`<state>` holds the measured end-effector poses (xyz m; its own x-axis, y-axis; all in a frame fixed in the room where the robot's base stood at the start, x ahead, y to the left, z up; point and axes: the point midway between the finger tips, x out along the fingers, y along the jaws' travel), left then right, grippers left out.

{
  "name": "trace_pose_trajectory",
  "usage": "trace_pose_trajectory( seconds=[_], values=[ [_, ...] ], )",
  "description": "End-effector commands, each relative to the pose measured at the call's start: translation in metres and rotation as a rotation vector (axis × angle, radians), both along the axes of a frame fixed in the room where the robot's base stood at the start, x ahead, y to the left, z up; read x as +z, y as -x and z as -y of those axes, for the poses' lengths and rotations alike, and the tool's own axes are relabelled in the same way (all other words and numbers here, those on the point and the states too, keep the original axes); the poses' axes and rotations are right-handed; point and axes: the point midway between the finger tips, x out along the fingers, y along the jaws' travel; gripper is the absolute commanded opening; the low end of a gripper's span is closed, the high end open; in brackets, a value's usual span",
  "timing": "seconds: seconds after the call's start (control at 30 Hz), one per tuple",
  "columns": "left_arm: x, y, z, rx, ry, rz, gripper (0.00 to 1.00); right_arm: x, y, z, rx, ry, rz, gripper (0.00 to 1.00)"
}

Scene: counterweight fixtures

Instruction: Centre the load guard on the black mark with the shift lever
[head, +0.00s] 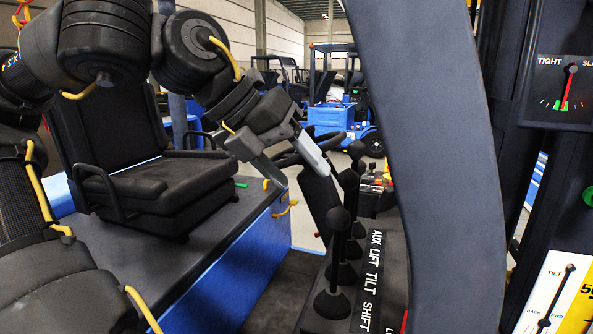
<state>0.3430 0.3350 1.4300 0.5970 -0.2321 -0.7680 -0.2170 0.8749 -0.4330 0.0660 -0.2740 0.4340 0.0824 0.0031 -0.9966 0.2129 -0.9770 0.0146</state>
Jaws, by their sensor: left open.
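The shift lever (337,255) is the nearest of a row of black ball-topped levers, beside the word SHIFT on the label strip (368,285). It stands nearly upright. My left gripper (304,178) is open and empty, with its two grey fingers pointing down and right. In the picture it is above and left of the shift lever's knob, apart from it. I cannot make out the load guard or the black mark in this view. My right gripper is not in view.
A dark curved pillar (440,170) blocks the view right of the levers. Behind the levers is a steering wheel (310,148). A black seat (155,185) stands left. A TIGHT gauge (563,92) and a TILT plate (555,290) are at the right.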

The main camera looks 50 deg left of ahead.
Motion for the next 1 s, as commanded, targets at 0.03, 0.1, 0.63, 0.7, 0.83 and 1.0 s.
trace_pose_trajectory(
  seconds=[0.03,0.1,0.63,0.7,0.83,1.0],
  values=[
    [-0.005,-0.002,0.001,0.0,-0.001,-0.001,0.62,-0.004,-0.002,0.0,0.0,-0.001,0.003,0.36],
    [-0.013,-0.006,0.002,0.001,-0.001,-0.003,0.62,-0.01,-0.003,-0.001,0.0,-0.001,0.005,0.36],
    [-0.082,-0.06,0.023,0.001,-0.002,-0.001,0.62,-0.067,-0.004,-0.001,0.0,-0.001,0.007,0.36],
    [-0.086,-0.064,0.025,0.0,-0.001,-0.001,0.62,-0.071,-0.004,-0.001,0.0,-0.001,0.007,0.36],
    [-0.089,-0.068,0.026,0.0,-0.001,0.0,0.62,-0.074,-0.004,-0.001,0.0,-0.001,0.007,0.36],
    [-0.089,-0.069,0.027,0.0,0.0,0.001,0.62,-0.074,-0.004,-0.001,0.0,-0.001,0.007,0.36]
  ],
)
